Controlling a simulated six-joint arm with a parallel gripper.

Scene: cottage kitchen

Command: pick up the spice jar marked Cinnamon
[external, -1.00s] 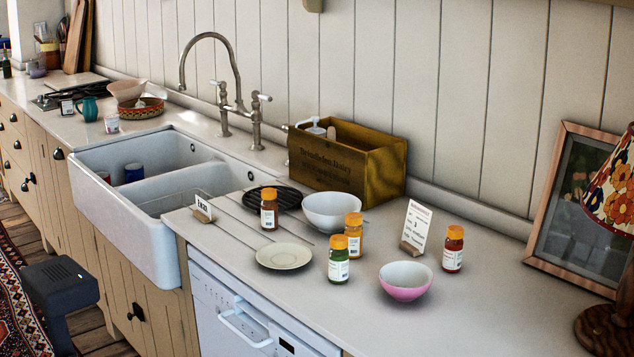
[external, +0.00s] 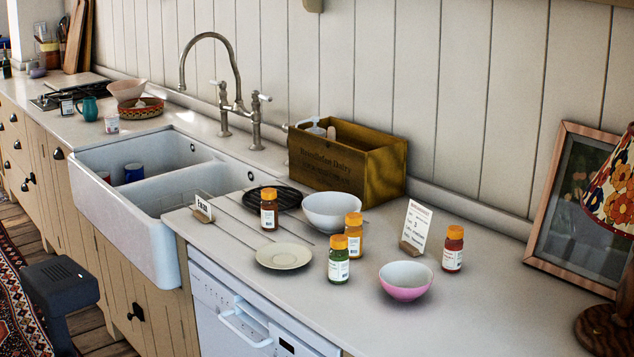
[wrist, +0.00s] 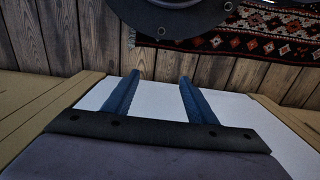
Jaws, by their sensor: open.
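Several spice jars with orange lids stand upright on the counter in the external view. One has brown contents (external: 269,212), one yellow (external: 354,240), one green (external: 339,265) and one red (external: 452,252). Their labels are too small to read, so I cannot tell by name which is Cinnamon. My gripper (wrist: 160,76) shows in the wrist view with two blue fingers apart and nothing between them. It points toward the wooden floor and a white panel. No jar shows in the wrist view, and my gripper does not show in the external view.
A cream saucer (external: 284,257), a white bowl (external: 332,224) and a pink bowl (external: 406,292) stand near the jars. A wooden crate (external: 381,177), a card (external: 418,225) and a framed picture (external: 560,250) are behind. The sink (external: 95,205) lies left. The front right counter is clear.

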